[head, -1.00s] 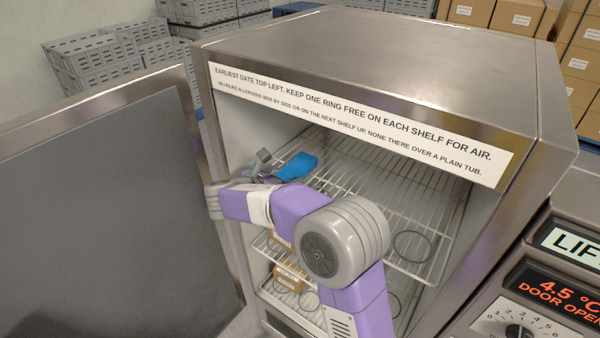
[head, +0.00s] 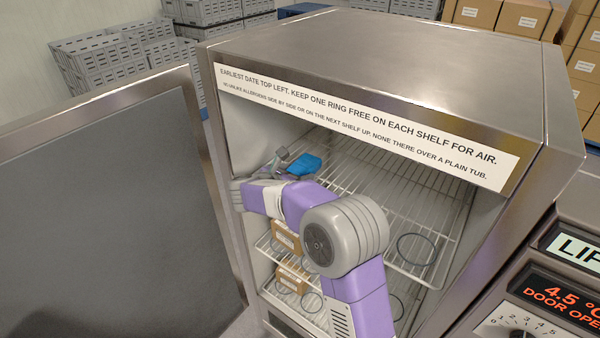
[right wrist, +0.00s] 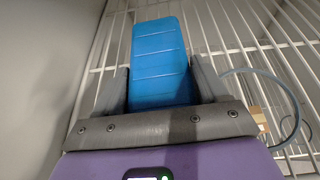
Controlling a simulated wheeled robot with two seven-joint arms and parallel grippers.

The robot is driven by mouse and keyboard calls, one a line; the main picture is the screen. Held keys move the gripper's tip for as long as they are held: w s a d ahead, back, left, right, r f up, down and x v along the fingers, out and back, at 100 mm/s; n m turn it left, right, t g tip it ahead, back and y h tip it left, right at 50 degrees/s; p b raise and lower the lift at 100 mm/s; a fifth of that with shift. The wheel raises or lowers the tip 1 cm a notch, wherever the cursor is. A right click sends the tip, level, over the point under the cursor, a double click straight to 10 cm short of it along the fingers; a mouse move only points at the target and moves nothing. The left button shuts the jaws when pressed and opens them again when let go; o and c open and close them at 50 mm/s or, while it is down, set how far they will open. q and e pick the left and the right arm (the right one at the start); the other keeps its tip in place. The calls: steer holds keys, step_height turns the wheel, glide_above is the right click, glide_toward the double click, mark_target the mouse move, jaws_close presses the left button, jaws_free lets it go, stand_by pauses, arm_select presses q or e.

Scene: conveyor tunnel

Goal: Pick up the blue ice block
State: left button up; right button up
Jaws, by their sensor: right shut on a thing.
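The blue ice block (head: 305,164) is inside the open steel cabinet, at the left of the top wire shelf. My right gripper (head: 283,160) is at its near left side, reached in by the purple arm. In the right wrist view the block (right wrist: 160,60) stands between the two grey fingers of the gripper (right wrist: 159,88), which are shut on its sides. I cannot tell whether the block touches the shelf. My left gripper is not in view.
The cabinet (head: 390,65) has its door (head: 90,210) swung open to the left. The top wire shelf (head: 390,200) is mostly bare, with a dark ring (head: 416,250) at its right. Small cardboard boxes (head: 292,278) stand on lower shelves. The cabinet's left wall is close to the gripper.

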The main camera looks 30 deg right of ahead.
mark_target(295, 172)
steer(key=c, duration=0.3)
steer(key=shift+r, duration=0.1)
step_height(295, 172, up, 10)
steer(key=shift+f+p, duration=0.1)
steer(key=shift+p, duration=0.65)
steer(key=o, duration=0.7)
steer(key=shift+c, duration=0.2)
steer(key=c, duration=1)
steer(key=shift+c, duration=0.2)
